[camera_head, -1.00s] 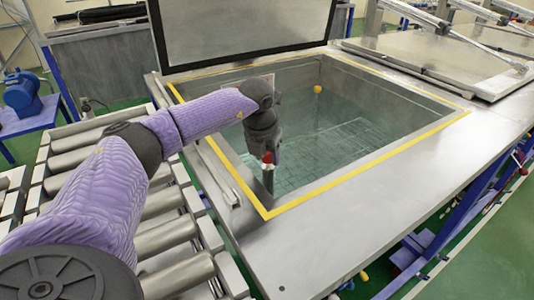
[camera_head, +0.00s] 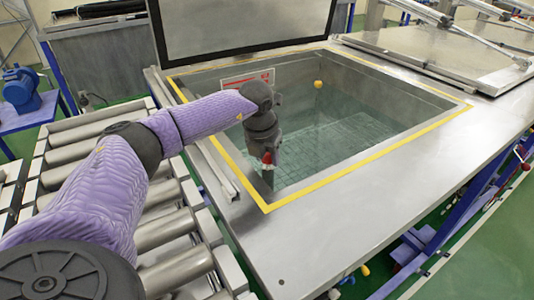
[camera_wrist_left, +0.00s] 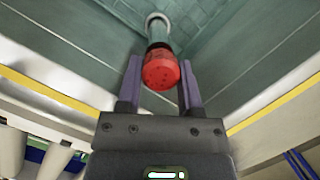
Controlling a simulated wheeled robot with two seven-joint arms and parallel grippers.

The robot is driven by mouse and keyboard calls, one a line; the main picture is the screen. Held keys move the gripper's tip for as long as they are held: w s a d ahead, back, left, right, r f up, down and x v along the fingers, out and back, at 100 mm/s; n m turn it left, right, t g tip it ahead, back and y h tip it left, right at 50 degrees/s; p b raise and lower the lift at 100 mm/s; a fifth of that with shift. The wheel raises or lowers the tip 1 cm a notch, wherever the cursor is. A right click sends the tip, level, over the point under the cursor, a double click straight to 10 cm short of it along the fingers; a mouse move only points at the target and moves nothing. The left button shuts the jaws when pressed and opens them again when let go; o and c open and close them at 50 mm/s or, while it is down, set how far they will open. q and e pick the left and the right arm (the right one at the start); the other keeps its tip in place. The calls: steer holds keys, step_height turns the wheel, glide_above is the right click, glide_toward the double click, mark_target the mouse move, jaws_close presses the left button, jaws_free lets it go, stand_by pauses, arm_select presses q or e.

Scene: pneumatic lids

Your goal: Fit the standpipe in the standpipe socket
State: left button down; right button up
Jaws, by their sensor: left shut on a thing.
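My left gripper (camera_head: 267,160) is inside the open tank, near its front left corner. It is shut on the standpipe (camera_wrist_left: 161,70), whose red, perforated top shows between the fingers (camera_wrist_left: 162,85) in the left wrist view. In the head view, the red top (camera_head: 267,157) shows at the gripper and a grey length hangs below it. In the left wrist view, a pale ring (camera_wrist_left: 158,17) shows at the pipe's far end, near the tank's corner. I cannot tell whether this ring is the standpipe socket, or whether the pipe is in it. My right gripper is not in view.
The tank has a yellow-edged rim (camera_head: 350,172) and a raised lid (camera_head: 240,25) behind it. A red and white sign (camera_head: 247,79) and a yellow ball (camera_head: 318,84) are at the far side. A roller conveyor (camera_head: 175,235) is to the left. The right deck (camera_head: 400,200) is clear.

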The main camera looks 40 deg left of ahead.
arm_select(q)
steer(key=shift+f+b, duration=0.35)
steer(key=shift+f, duration=0.3)
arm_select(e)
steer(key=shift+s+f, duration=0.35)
arm_select(q)
steer(key=shift+f, duration=0.55)
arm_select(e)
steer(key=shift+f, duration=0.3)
arm_select(q)
steer(key=shift+c, duration=0.9)
jaws_free()
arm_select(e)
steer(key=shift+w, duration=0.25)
arm_select(q)
steer(key=shift+r, duration=0.2)
steer(key=p+v, duration=0.9)
steer(key=v, duration=0.7)
steer(key=shift+s+r, duration=0.15)
steer(key=shift+r, duration=0.2)
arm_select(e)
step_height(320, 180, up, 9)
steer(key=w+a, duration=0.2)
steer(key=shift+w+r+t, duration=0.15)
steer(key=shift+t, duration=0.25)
arm_select(q)
steer(key=shift+f, duration=0.1)
